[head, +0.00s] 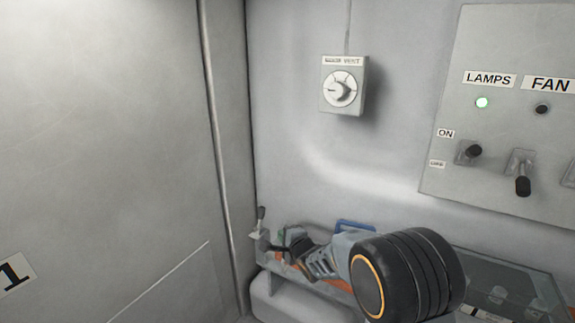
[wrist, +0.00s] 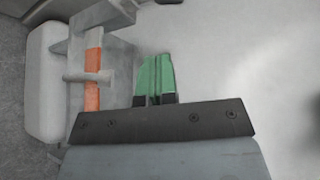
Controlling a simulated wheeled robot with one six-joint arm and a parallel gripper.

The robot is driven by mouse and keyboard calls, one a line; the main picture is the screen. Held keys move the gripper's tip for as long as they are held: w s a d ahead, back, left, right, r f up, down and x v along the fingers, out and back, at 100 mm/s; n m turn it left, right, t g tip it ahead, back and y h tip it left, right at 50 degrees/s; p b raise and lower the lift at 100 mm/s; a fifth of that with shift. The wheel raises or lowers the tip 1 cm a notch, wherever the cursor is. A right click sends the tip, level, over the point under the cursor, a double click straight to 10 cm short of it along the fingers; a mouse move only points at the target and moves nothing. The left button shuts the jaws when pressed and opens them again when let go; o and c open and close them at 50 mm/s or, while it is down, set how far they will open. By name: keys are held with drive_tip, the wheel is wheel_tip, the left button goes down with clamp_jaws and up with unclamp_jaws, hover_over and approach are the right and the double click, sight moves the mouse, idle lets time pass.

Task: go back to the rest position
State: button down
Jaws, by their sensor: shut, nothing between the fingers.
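My gripper (wrist: 156,75) shows in the wrist view as two green fingers side by side, shut with nothing between them. Beyond the fingertips is a plain pale grey surface, and the fingers appear clear of it. In the head view my arm reaches left from the lower right, low in front of the wall. The gripper end there is small and dark, near a grey ledge, and its fingers are hard to make out. I cannot tell whether it touches the ledge.
An orange bar (wrist: 93,70) on a grey bracket lies left of the fingers. A small lever (head: 260,218) stands at the corner. A vent dial (head: 342,88) and a switch panel (head: 510,60) with a lit green LAMPS light (head: 482,102) are on the wall. The wall between is clear.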

drive_tip(key=s+d+f+n+g+h, duration=0.4)
drive_tip(key=d+f+n, duration=0.1)
drive_tip(key=f+n, duration=0.1)
drive_tip(key=s+d+r+n+g+h+p, duration=0.2)
drive_tip(key=s+d+n+g, duration=0.15)
drive_tip(key=s, duration=0.35)
drive_tip(key=s+d+r+n+g+p, duration=0.1)
drive_tip(key=s+d+r+n+p, duration=0.1)
drive_tip(key=s+r, duration=0.6)
drive_tip(key=s+d+r+n+g+p, duration=0.1)
drive_tip(key=s+d+r+n+p, duration=0.2)
drive_tip(key=s+d+r+p, duration=0.2)
drive_tip(key=s+d+r, duration=0.2)
drive_tip(key=s+r, duration=0.2)
drive_tip(key=s, duration=0.1)
drive_tip(key=shift+s+r+h, duration=0.2)
drive_tip(key=shift+r+h, duration=0.1)
drive_tip(key=shift+h, duration=0.1)
